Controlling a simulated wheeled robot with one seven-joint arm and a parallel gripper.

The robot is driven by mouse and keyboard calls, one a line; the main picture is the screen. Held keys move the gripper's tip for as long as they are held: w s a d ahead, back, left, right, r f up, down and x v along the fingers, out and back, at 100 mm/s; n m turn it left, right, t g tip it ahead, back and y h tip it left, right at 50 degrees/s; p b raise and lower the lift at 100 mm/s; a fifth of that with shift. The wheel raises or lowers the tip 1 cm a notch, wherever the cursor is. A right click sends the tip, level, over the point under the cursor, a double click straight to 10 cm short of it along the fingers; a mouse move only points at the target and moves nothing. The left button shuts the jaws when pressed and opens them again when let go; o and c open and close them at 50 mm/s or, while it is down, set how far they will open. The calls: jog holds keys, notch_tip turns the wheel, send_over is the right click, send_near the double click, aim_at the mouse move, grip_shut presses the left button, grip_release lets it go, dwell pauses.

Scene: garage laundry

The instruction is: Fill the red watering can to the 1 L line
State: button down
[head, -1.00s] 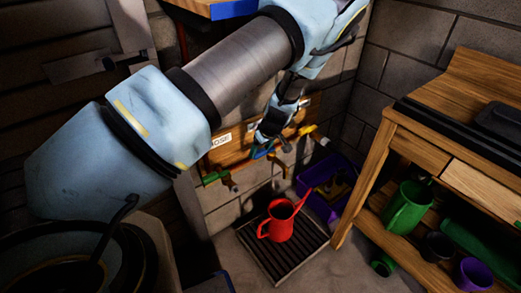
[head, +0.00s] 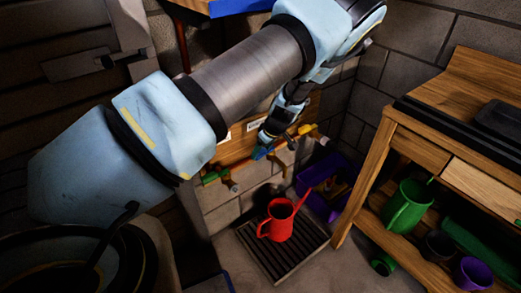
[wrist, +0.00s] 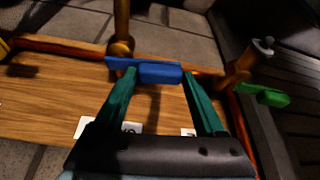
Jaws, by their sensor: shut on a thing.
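The red watering can (head: 279,225) stands upright on a dark floor grate, its spout pointing up to the right. No fill line or water level can be made out on it. My gripper (wrist: 159,72) is shut on a blue tap handle (wrist: 150,70), with its green fingers at either side of it. In the head view my gripper (head: 266,146) is at the wall taps, above and slightly left of the can, and partly hides the blue handle. No water stream can be made out.
A green tap handle (wrist: 262,96) is right of the blue one in the wrist view. White labels (head: 257,125) are on the wooden board. A purple crate (head: 322,203) is behind the can. A wooden bench (head: 400,125) with a green can (head: 407,207) stands right.

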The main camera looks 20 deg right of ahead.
jog(key=shift+s+d+n+g+y+b, duration=0.15)
jog(key=shift+s+d+n+y+b, duration=0.2)
jog(key=shift+n, duration=0.65)
jog(key=shift+s+d+n+g+y+b, duration=0.2)
jog(key=shift+s+d+n+y, duration=0.2)
jog(key=shift+n, duration=0.6)
jog(key=shift+s, duration=0.1)
grip_release()
jog(key=shift+r, duration=0.1)
jog(key=v, duration=1)
jog(key=shift+r+b, duration=0.3)
jog(key=shift+s, duration=0.1)
